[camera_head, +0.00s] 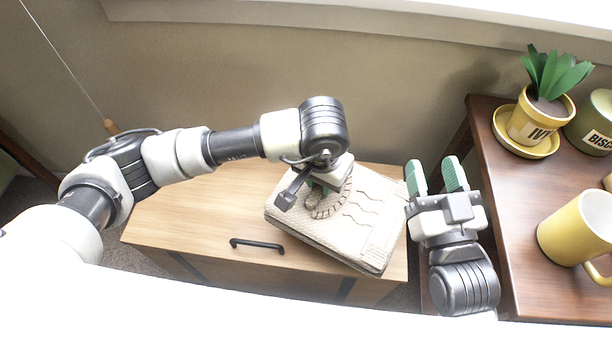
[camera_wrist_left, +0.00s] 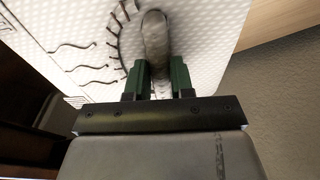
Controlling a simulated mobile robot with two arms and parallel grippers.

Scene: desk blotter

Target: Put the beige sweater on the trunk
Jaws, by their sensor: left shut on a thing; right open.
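The beige sweater (camera_head: 365,222) is folded flat and lies on the right part of the wooden trunk (camera_head: 190,220), turned at an angle, its lower corner close to the trunk's front edge. My left gripper (camera_head: 318,190) is over the sweater's upper left part. In the left wrist view its green fingers (camera_wrist_left: 158,82) are shut on a raised fold of the sweater (camera_wrist_left: 205,45). My right gripper (camera_head: 436,178) is open and empty, just right of the sweater, between the trunk and the side table.
A dark brown side table (camera_head: 500,215) stands at the right. It carries a yellow plant pot (camera_head: 540,122) on a saucer, a green canister (camera_head: 592,125) and a yellow mug (camera_head: 575,232). The trunk's left half is bare. A black handle (camera_head: 257,245) is on its front.

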